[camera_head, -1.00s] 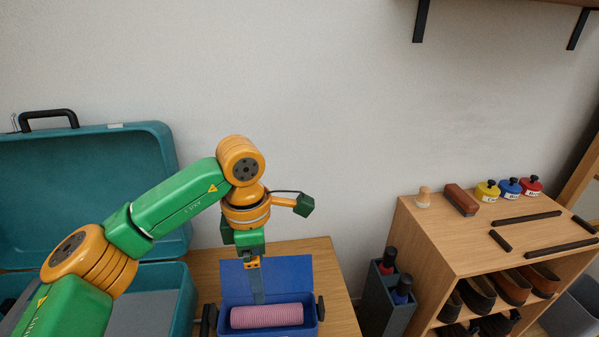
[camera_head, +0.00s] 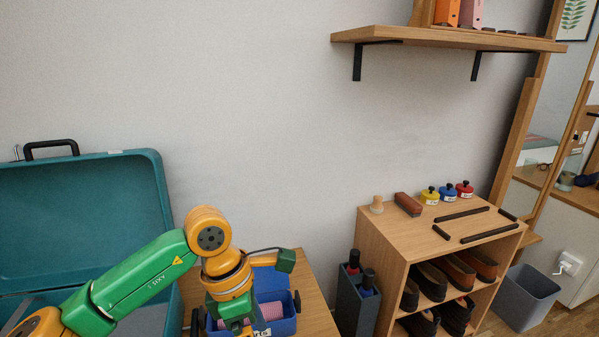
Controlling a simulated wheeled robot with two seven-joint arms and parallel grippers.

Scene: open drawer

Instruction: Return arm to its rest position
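My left arm, green and orange, comes in from the lower left. Its gripper (camera_head: 244,330) points down at the bottom edge of the view, in front of the blue box. The fingertips are cut off or hidden, so I cannot tell whether it is open or shut. My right arm and gripper are not in view.
The blue box (camera_head: 286,326) with a partly hidden label holds a pink ribbed roll (camera_head: 271,311) on a wooden table (camera_head: 316,318). An open teal case (camera_head: 80,215) stands at left. A wooden shoe cabinet (camera_head: 385,232) and grey bin (camera_head: 527,300) stand at right. A wall shelf (camera_head: 440,38) hangs above.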

